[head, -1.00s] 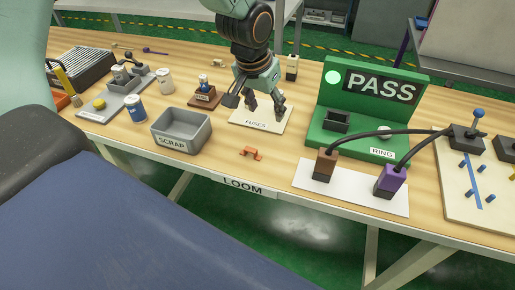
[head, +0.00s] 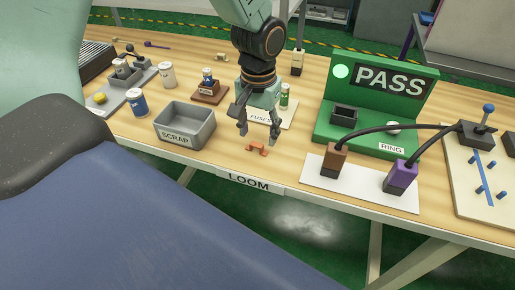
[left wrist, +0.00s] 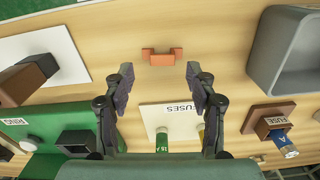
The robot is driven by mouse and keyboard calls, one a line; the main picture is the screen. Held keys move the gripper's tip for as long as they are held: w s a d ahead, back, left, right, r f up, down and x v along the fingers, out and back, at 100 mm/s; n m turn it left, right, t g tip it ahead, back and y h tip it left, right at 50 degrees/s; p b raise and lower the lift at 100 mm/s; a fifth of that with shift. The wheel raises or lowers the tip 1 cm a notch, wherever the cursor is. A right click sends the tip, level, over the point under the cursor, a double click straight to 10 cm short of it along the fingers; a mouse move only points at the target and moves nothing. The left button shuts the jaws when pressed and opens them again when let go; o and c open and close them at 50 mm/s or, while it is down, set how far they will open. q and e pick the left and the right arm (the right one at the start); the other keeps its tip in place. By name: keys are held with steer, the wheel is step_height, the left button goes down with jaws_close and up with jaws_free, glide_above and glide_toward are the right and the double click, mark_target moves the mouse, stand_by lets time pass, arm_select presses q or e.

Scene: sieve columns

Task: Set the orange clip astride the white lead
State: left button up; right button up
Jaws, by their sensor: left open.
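The orange clip (head: 257,149) lies on the wooden bench near its front edge, between the scrap bin and the white mat. In the left wrist view the clip (left wrist: 160,58) shows just past the gap between the fingertips. My left gripper (head: 257,134) is open and empty, pointing down just behind and above the clip, apart from it. Its spread fingers (left wrist: 160,72) fill the middle of the wrist view. I cannot make out a white lead. A blue lead (head: 483,173) lies on the pegboard at the right. My right gripper is not in view.
The grey SCRAP bin (head: 203,133) stands left of the clip. Behind are the FUSES plate (head: 289,117) and the green PASS stand (head: 330,128).

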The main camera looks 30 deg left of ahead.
mark_target(257, 145)
arm_select(q)
steer(key=f, duration=0.3)
steer(key=shift+s+b, duration=0.25)
steer(key=shift+b, duration=0.15)
steer(key=shift+w+a+f, duration=0.15)
steer(key=shift+a+f, duration=0.1)
steer(key=shift+d+r, duration=0.15)
steer(key=shift+d, duration=0.1)
steer(key=shift+c, duration=1.3)
steer(key=shift+a, duration=0.2)
steer(key=c, duration=0.6)
steer(key=shift+d, duration=0.15)
steer(key=shift+c, duration=0.2)
steer(key=shift+r, duration=0.1)
